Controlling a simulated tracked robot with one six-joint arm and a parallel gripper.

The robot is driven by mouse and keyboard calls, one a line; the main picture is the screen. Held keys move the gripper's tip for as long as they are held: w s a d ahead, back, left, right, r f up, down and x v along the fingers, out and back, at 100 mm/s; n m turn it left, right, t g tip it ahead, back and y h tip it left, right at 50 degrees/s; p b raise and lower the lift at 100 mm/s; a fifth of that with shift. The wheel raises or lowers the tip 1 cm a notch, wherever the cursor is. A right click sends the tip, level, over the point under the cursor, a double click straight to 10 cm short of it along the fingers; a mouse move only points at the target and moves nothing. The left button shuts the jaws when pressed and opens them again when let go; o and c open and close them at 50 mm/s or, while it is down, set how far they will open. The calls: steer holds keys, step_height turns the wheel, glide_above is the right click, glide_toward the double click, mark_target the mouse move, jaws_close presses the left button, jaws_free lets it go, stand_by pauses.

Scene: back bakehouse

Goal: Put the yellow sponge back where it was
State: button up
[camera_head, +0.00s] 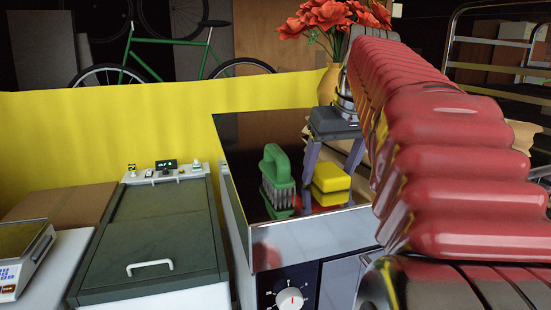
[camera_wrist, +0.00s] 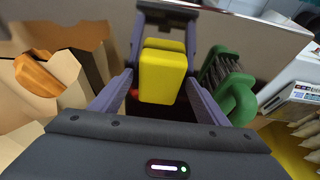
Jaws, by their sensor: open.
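The yellow sponge (camera_head: 332,178) sits on the dark glossy top of the oven (camera_head: 240,150), right of a green brush. It also shows in the wrist view (camera_wrist: 162,78), between my two fingers. My gripper (camera_head: 329,195) is open and points down, with one finger on each side of the sponge. In the wrist view my gripper (camera_wrist: 160,65) shows gaps beside the sponge, so it does not look clamped. The sponge's far side and exact contact with the top are partly hidden.
The green brush (camera_head: 278,178) stands close left of my gripper; it also shows in the wrist view (camera_wrist: 238,98). A vase (camera_head: 328,85) with red flowers is behind. Paper bags (camera_wrist: 70,75) lie beside the oven top. A scale (camera_head: 25,255) and grey-lidded chest (camera_head: 150,235) are left.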

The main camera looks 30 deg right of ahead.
steer(key=v, duration=1.2)
stand_by(0.8)
